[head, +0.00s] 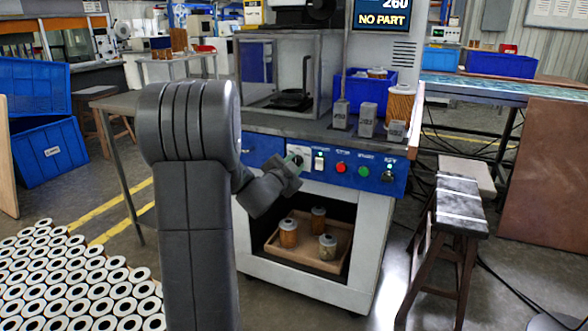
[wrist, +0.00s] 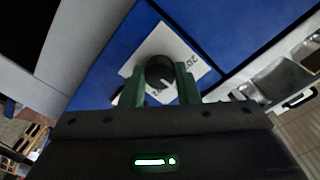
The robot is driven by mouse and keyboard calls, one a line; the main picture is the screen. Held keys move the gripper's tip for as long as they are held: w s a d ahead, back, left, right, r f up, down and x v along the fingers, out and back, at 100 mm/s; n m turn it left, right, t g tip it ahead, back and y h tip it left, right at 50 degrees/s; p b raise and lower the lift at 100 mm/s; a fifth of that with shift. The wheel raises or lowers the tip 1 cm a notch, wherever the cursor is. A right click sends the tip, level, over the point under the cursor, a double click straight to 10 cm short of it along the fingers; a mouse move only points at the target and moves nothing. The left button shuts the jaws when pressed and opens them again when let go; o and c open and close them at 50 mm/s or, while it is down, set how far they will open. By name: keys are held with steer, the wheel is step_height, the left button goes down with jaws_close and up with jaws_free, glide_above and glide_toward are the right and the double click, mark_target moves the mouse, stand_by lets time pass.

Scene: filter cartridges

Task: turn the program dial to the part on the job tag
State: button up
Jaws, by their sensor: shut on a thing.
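The program dial (wrist: 159,70) is a round black knob with a light pointer line, on a white label plate (wrist: 183,54) with printed numbers that I cannot fully read. My gripper (wrist: 163,84) has its green fingers on either side of the dial and is shut on it. In the head view my gripper (head: 294,162) is at the left of the blue control panel (head: 330,170) and covers most of the dial. The display (head: 381,14) shows "260" and "NO PART". I cannot make out a job tag.
Below, a tray (head: 290,252) holds three cartridges. Grey labelled blocks (head: 367,120) stand on the bench; a stool (head: 458,205) is at right.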

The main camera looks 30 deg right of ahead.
stand_by(0.3)
steer(key=o, duration=1)
steer(key=shift+c, duration=0.2)
steer(key=p+v, duration=0.2)
steer(key=v, duration=1.1)
steer(key=shift+s+a+p, duration=0.25)
steer(key=shift+s+p, duration=0.05)
steer(key=shift+p, duration=0.05)
